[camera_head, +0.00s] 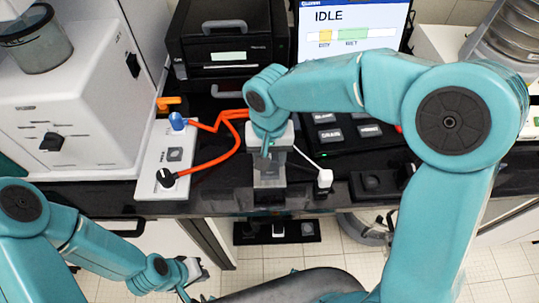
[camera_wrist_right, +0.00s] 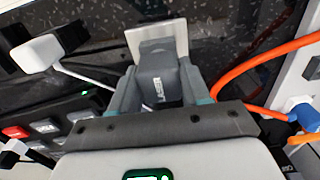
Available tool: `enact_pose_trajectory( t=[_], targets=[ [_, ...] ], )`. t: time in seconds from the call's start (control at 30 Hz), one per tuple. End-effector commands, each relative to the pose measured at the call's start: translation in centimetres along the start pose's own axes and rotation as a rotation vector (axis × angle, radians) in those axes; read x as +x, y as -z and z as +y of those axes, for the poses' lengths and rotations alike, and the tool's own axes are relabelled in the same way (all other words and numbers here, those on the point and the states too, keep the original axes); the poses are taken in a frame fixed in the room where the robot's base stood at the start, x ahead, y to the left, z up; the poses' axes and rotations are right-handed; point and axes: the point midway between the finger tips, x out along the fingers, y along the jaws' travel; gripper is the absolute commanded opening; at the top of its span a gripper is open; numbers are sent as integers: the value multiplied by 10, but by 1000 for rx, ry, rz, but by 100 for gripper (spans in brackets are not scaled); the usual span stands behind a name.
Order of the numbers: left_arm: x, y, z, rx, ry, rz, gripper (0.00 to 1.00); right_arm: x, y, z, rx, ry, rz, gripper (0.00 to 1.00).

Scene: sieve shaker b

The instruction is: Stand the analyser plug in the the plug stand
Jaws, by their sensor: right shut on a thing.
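My right gripper (camera_head: 269,182) is over the front part of the dark counter in the head view. In the right wrist view (camera_wrist_right: 160,95) its fingers are shut on a dark grey block (camera_wrist_right: 157,78) with partly readable white lettering, apparently the analyser plug. A pale plate (camera_wrist_right: 158,38) shows beyond the block; I cannot tell whether they touch. A low black block with a round recess (camera_head: 372,181) sits at the counter's front edge, possibly the plug stand. My left gripper (camera_head: 193,272) is low at the lower left, away from the counter; its jaw opening is unclear.
A white plug (camera_head: 325,178) on a white cable lies right of my right gripper. A white socket strip (camera_head: 152,182) with orange cables (camera_head: 215,150) is to the left. A black printer-like box (camera_head: 225,45) and a screen reading IDLE (camera_head: 350,30) stand behind.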

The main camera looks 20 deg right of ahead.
Motion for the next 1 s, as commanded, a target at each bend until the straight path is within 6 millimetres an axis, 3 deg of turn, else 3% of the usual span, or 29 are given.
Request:
enact_pose_trajectory(
  t=[0.8,0.83,0.9,1.0],
  targets=[
    [9,0,-3,0,0,0,0,10,0,0,0,1,0,0],
    [8,0,-3,0,0,0,0,10,0,0,0,1,1,53],
    [8,0,-3,0,0,0,0,9,0,0,0,1,1,76],
    [8,0,-3,0,0,0,0,9,0,0,0,1,1,76]
  ],
)
